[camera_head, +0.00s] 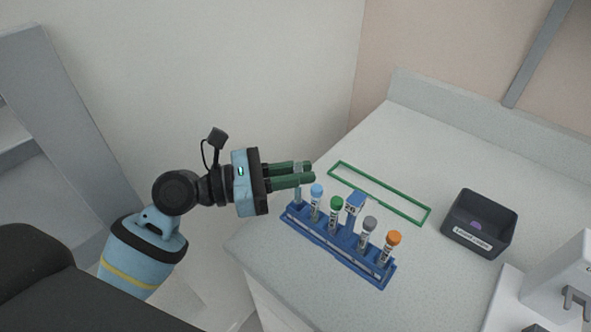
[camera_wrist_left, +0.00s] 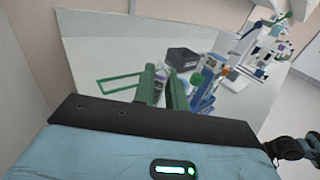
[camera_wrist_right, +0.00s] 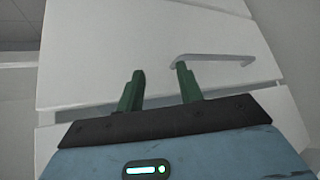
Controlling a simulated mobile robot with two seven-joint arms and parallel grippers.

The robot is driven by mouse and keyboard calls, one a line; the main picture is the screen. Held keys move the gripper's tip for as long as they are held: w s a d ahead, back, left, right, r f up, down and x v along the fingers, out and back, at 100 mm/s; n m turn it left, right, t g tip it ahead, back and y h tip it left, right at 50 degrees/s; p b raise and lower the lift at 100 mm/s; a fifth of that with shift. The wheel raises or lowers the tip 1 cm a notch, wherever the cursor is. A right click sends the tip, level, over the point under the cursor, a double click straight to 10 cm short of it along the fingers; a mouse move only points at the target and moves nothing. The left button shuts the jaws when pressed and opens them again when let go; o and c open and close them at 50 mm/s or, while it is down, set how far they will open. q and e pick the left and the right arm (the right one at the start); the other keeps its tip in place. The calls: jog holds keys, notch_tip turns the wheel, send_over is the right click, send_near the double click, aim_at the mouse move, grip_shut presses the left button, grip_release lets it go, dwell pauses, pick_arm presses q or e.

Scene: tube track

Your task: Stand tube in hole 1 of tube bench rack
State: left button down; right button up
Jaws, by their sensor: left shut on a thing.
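The blue tube bench rack (camera_head: 340,252) stands on the counter, holding upright tubes with light blue (camera_head: 317,190), green (camera_head: 336,202), grey (camera_head: 370,223) and orange (camera_head: 393,238) caps. My left gripper (camera_head: 308,172) is above the rack's left end, fingers level and shut on a tube (camera_head: 298,194). The tube hangs upright below the fingers over the rack's end; I cannot tell whether its bottom is inside a hole. Its top is mostly hidden by the fingers. The tube also shows between the fingers in the left wrist view (camera_wrist_left: 158,92). My right gripper (camera_wrist_right: 160,85) is open and empty.
A green rectangular outline (camera_head: 385,198) lies behind the rack. A dark labelled bin (camera_head: 478,222) with a purple item inside stands to the right. A white device (camera_head: 560,280) is at the lower right. My right gripper faces a pale front with a grey handle (camera_wrist_right: 215,60).

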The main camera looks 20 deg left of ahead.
dwell(0.4)
pick_arm(q)
jog(key=shift+f+p, duration=0.2)
jog(key=shift+p, duration=0.1)
jog(key=shift+f, duration=1.3)
dwell(0.6)
jog(key=c, duration=1.3)
grip_release()
jog(key=shift+c, duration=0.2)
